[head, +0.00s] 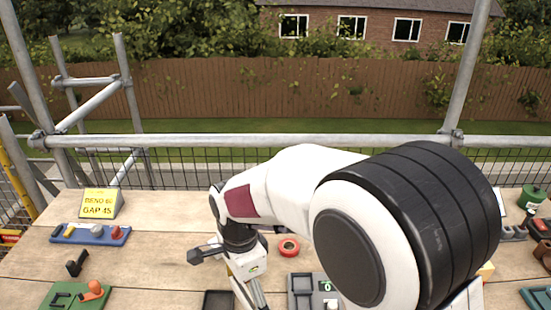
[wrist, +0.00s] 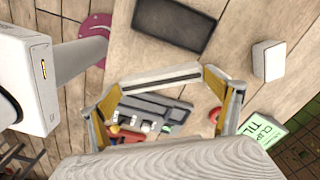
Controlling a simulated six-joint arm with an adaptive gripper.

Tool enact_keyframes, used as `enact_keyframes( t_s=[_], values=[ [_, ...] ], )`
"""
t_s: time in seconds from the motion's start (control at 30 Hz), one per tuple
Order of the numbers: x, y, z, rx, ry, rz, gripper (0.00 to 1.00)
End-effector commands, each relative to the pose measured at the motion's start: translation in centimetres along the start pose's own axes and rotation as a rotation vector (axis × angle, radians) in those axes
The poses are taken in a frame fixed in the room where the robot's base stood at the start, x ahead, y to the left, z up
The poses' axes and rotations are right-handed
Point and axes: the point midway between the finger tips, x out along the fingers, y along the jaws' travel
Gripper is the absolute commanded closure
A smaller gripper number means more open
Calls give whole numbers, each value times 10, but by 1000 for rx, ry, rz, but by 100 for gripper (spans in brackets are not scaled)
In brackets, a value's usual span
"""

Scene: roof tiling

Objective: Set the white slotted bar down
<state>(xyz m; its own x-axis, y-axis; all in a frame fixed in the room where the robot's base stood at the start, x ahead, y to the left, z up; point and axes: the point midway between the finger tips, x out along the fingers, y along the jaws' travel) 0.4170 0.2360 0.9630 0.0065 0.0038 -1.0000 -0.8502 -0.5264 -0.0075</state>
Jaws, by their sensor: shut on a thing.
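The white slotted bar (wrist: 160,81) is a pale strip with a dark slot along its length. In the wrist view it spans crosswise between the fingertips of my gripper (wrist: 162,83), which is shut on it by its two ends. The bar appears to be above the wooden boards, but its exact height cannot be told. In the head view my gripper (head: 250,290) points down over the boards near the front middle, cut off by the lower edge. I cannot make out the bar there.
A dark tray (wrist: 172,25) and a white block (wrist: 268,60) lie on the boards. A grey fixture (head: 302,287) and a red ring (head: 288,247) are right of my gripper. A yellow sign (head: 100,204) and blue tray (head: 65,235) stand left. Bare boards lie between.

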Motion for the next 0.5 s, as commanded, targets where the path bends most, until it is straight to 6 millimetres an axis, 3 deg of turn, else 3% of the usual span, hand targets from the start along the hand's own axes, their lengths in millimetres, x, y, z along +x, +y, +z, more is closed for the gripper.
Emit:
enact_keyframes(
  t_s=[0.5],
  values=[
    [1, -2, -12, -412, 1, -4, 31]
  ],
)
